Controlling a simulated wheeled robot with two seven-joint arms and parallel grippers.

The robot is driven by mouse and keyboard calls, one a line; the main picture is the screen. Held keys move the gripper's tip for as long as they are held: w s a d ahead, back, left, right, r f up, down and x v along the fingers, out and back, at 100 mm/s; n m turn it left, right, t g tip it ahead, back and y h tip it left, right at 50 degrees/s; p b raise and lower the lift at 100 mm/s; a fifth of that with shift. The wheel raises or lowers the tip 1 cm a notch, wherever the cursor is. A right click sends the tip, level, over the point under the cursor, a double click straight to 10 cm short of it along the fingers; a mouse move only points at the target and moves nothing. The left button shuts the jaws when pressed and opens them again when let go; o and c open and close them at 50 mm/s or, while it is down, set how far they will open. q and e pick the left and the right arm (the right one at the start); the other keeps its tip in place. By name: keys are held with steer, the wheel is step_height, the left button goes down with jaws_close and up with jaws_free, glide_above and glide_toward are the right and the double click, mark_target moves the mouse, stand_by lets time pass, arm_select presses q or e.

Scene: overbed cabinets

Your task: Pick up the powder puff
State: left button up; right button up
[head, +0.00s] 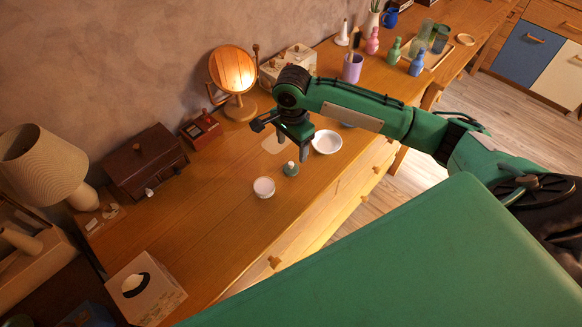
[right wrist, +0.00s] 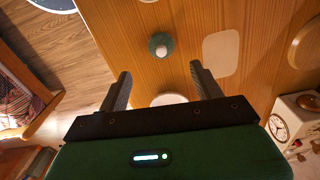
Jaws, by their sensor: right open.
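A small teal round piece with a white knob on top, which looks like the powder puff (head: 291,170), sits on the wooden dresser top (head: 215,190). My right gripper (head: 292,147) is open and empty, pointing down just above and behind it. In the right wrist view the puff (right wrist: 161,45) lies ahead of the open fingers (right wrist: 160,71), roughly centred between them and apart from them. A small whitish round jar (head: 264,188) stands to its left and a white bowl (head: 327,143) to its right. My left gripper is not in view.
A round mirror (head: 233,72), a red box (head: 201,130) and a dark wooden box (head: 145,160) stand along the wall. A tissue box (head: 146,288) is at the front left. A purple cup (head: 352,68) and several bottles stand farther right. The dresser front left of the jar is clear.

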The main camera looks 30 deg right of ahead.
mark_target(292, 163)
step_height(292, 163, down, 9)
steer(key=shift+w+r+p, duration=0.1)
steer(key=shift+w+p, duration=0.05)
steer(key=shift+p, duration=0.4)
steer(key=c, duration=1)
